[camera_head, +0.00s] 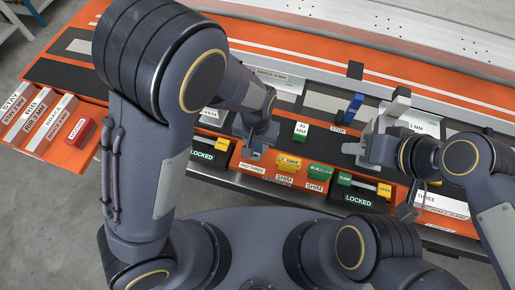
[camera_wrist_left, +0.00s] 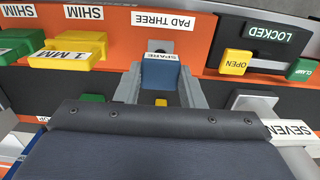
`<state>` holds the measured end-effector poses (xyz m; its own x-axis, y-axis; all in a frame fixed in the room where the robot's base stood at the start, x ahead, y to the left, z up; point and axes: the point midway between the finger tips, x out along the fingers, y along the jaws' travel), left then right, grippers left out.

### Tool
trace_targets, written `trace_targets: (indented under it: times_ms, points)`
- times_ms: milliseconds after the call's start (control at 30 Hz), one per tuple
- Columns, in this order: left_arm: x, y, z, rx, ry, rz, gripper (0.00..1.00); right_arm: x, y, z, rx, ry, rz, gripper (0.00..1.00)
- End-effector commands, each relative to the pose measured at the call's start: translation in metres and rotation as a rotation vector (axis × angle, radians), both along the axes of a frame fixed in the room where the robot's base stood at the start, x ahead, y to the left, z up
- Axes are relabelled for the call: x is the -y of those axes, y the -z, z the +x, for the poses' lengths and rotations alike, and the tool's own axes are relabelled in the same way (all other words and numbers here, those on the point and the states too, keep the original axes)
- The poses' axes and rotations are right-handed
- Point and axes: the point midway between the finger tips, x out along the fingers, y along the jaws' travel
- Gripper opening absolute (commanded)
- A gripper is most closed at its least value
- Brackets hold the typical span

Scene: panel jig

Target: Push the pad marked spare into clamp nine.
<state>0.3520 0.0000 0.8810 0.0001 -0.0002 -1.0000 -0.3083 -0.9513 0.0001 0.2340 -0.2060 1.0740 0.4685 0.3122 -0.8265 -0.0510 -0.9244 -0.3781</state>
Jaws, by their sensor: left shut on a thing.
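The blue pad marked spare (camera_wrist_left: 160,74) stands between the two grey fingers of my left gripper (camera_wrist_left: 161,88), in front of the PAD THREE label (camera_wrist_left: 165,20). The left gripper is shut on it. In the head view my left gripper (camera_head: 256,150) is at the orange strip by the pad three label (camera_head: 253,168), and the pad is mostly hidden there. My right gripper (camera_head: 378,145) is to the right, over the fixture; its fingertips are unclear. I cannot read a clamp nine label in either view.
Black LOCKED clamp housings stand left (camera_head: 203,156) and right (camera_head: 358,199) along the near edge. Yellow (camera_head: 288,163) and green (camera_head: 319,172) shims sit between them. A SEVEN label (camera_wrist_left: 287,131) shows in the wrist view. A red block (camera_head: 80,132) lies far left.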

Motion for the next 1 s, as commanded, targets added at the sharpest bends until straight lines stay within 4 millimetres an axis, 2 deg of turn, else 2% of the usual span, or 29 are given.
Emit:
trace_targets:
  times_ms: [1000]
  points:
    - [0.0,0.016,0.0,0.0,0.001,0.0,0.08,0.0,0.013,0.0,0.0,0.0,0.0,0.36]
